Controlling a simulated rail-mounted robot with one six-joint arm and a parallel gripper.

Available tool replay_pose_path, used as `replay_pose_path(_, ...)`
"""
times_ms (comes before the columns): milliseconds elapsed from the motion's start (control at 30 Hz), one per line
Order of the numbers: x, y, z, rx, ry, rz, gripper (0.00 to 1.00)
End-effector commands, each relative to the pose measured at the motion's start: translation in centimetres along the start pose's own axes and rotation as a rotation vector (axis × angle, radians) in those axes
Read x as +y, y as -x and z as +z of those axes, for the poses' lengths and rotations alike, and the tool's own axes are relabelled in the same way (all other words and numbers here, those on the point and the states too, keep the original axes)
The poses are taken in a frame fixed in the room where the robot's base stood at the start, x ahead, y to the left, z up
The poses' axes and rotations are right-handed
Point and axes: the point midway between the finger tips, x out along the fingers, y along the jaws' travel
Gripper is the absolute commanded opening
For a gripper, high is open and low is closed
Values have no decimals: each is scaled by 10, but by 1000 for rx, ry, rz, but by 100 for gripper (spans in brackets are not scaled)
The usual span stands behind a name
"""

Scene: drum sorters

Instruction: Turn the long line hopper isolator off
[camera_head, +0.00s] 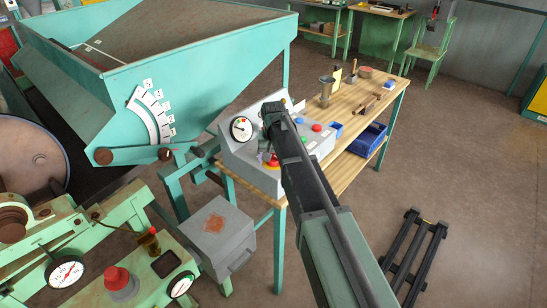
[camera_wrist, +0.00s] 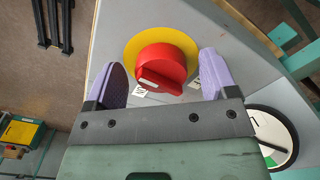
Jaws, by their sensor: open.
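A red rotary isolator knob (camera_wrist: 162,68) on a round yellow plate (camera_wrist: 133,50) is set in a grey panel, with a raised grip bar across it. In the head view, the red and yellow isolator (camera_head: 271,160) shows at the lower front of the grey control box (camera_head: 240,155), partly beside my arm. My gripper (camera_wrist: 161,78) is open, with one purple finger on each side of the knob. Whether the fingers touch it cannot be told. A small white label lies by the knob; its text is not clear. The fingertips are hidden in the head view.
A white dial gauge (camera_head: 241,129) is on the same box, also near my right finger in the wrist view (camera_wrist: 272,138). Blue and red buttons (camera_head: 317,127) sit right of my arm. A wooden bench (camera_head: 350,120) holds tools. A teal hopper (camera_head: 190,75) stands left.

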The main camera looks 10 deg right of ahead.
Motion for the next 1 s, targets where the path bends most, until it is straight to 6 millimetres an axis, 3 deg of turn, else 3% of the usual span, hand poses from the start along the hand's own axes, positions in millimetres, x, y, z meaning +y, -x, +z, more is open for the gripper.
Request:
replay_pose_path(167,0,31,0,0,0,0,79)
replay_pose_path(400,0,92,0,0,0,0,79)
replay_pose_path(500,0,107,0,0,0,0,79)
replay_pose_path(900,0,106,0,0,18,0,79)
replay_pose_path(967,5,106,21,0,66,0,79)
replay_pose_path(1000,11,106,44,-1,93,0,79)
